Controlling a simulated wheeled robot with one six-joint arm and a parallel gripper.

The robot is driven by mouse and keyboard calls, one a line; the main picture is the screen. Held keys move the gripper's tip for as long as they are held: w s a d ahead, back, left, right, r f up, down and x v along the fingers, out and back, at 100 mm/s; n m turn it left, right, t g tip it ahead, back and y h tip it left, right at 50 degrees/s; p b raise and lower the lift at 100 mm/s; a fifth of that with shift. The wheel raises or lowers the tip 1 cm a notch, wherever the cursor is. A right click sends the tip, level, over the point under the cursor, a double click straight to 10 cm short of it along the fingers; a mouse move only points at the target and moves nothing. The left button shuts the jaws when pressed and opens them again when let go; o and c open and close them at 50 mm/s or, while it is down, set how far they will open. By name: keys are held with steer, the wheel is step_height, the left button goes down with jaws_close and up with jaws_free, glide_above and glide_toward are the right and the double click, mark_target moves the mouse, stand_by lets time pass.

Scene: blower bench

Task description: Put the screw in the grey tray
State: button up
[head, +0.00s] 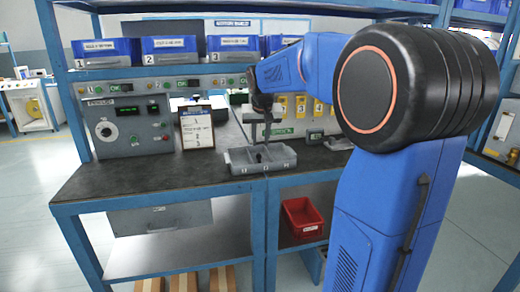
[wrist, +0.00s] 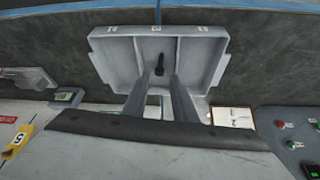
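The grey tray (head: 285,161) sits on the dark bench top near its front edge. In the wrist view the tray (wrist: 112,62) shows three compartments with small labels on the rim. The dark screw (wrist: 159,64) shows inside the middle compartment, beyond my fingertips. In the head view it is a small dark shape (head: 259,157) in the tray. My gripper (head: 260,143) points down just above the tray. In the wrist view my gripper (wrist: 160,78) is open, with a clear gap between its fingers and nothing held.
A control panel (head: 126,128) and a framed numbered card (head: 197,127) stand behind the tray at left. Blue bins (head: 169,48) line the shelf above. A red bin (head: 302,217) is on the lower shelf. The bench top left of the tray is clear.

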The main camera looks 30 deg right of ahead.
steer(key=s+a+n, duration=0.1)
steer(key=s+a, duration=0.3)
steer(key=s, duration=0.3)
steer(key=s+a+f+n+y, duration=0.1)
steer(key=s+a, duration=0.2)
steer(key=s, duration=0.3)
steer(key=s+a, duration=0.4)
steer(key=s, duration=0.3)
steer(key=s+a+f+n, duration=0.1)
steer(key=s+a+f, duration=0.1)
steer(key=s+f, duration=0.3)
steer(key=s+a+f+n+y, duration=0.1)
steer(key=s+a+f+n, duration=0.1)
steer(key=s+f, duration=0.4)
steer(key=s+a, duration=0.1)
steer(key=s, duration=0.4)
steer(key=shift+s+f, duration=0.15)
steer(key=shift+s, duration=0.05)
